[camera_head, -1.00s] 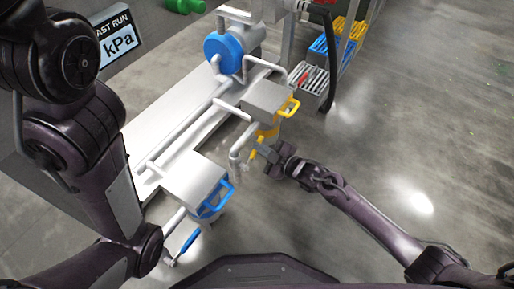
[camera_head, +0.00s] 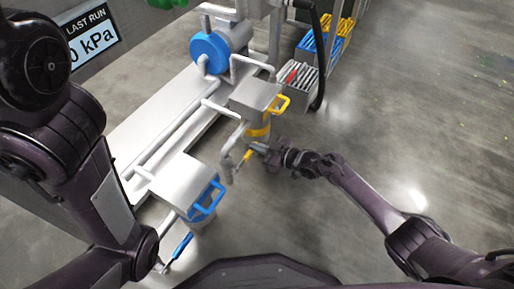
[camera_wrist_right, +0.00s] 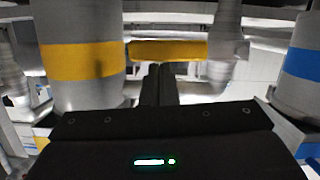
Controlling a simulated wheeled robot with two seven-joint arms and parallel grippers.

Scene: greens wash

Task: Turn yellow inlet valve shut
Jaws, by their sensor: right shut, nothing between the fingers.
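The yellow inlet valve is a short yellow lever (camera_head: 246,158) on the grey pipe, beside the yellow-banded canister (camera_head: 258,132). In the right wrist view the lever (camera_wrist_right: 165,50) lies roughly level between the banded canister (camera_wrist_right: 82,62) and a grey pipe. My right gripper (camera_head: 255,147) is shut and empty, close beside the lever. In the wrist view its dark fingertips (camera_wrist_right: 160,72) overlap the lever's lower edge; I cannot tell whether they touch.
A blue-handled box (camera_head: 184,180) with a blue lever (camera_head: 180,246) stands nearer me. A yellow handle (camera_head: 283,103) juts from the box above the canister. Slatted crates (camera_head: 298,78) and a black hose (camera_head: 320,85) stand behind. Floor at the right is clear.

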